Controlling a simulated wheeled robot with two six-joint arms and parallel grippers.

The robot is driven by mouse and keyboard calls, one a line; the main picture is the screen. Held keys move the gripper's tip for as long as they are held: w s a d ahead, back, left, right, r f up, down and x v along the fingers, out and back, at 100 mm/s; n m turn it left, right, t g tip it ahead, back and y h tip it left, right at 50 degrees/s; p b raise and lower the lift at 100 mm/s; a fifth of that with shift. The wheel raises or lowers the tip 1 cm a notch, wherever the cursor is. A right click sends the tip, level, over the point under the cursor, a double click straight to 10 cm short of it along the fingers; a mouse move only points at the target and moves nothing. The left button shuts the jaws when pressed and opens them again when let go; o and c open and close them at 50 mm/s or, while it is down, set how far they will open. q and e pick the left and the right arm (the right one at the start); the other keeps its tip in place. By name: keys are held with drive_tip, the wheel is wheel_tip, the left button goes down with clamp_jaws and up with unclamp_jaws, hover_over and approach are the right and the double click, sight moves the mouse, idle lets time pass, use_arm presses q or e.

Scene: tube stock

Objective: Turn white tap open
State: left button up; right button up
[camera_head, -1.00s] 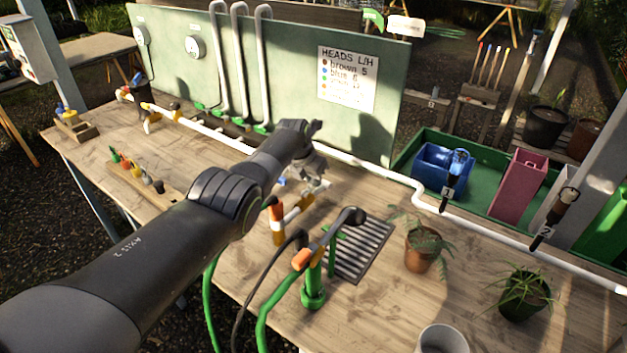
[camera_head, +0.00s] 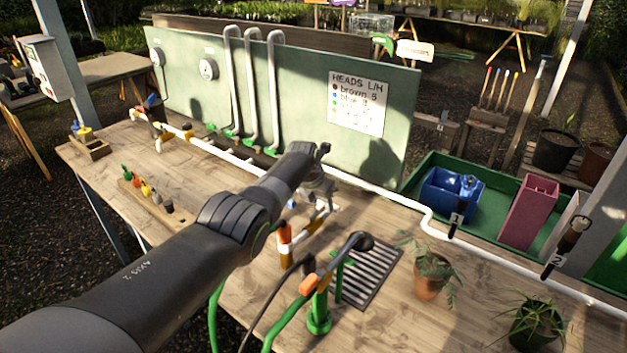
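My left gripper (camera_head: 318,190) points down over the white pipe branch (camera_head: 325,212) in the middle of the bench. My forearm and the gripper cover part of this pipework, and I cannot tell whether the fingers touch anything or how wide they are. My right gripper is not in view.
A green stand with a black-headed hose (camera_head: 319,312) stands in front of the drain grate (camera_head: 370,277). Potted plants (camera_head: 430,275) sit at the right. The long white pipe (camera_head: 390,192) crosses the bench below the green board (camera_head: 300,110). Small coloured droppers (camera_head: 146,189) stand at the left.

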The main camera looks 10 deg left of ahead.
sight(322, 203)
use_arm(q)
drive_tip(key=p+v, duration=0.3)
drive_tip(key=shift+r+p, duration=0.15)
drive_tip(key=shift+p, duration=0.15)
drive_tip(key=v, duration=1.3)
drive_tip(key=shift+r, duration=0.4)
drive_tip(key=shift+s, duration=0.15)
